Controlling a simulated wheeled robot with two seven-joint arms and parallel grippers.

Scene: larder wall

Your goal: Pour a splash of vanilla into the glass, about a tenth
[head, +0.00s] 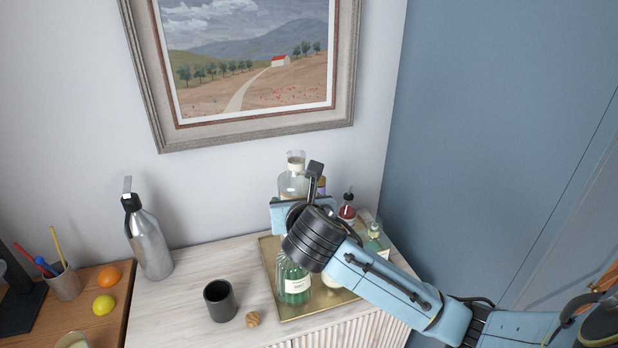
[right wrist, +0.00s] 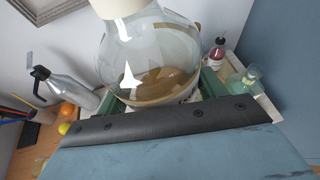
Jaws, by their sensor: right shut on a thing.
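A clear glass bottle (head: 293,182) with a pale neck stands above the back of the brass tray, partly hidden by my right gripper (head: 308,192). My right gripper is shut on this bottle. In the right wrist view the bottle (right wrist: 150,55) is large and close, with a little amber-brown liquid low inside it. I see no readable label naming it vanilla. A dark grey tumbler (head: 220,301) stands upright on the pale cabinet top, left of the tray; its inside looks dark and I cannot tell its contents. My left gripper is not in view.
The brass tray (head: 267,262) holds a green labelled bottle (head: 294,284), a red bottle (head: 347,211) and a small green bottle (head: 376,240). A wooden stopper (head: 253,319) lies beside the tumbler. A steel bottle (head: 149,243) stands left. A blue panel (head: 480,130) rises on the right.

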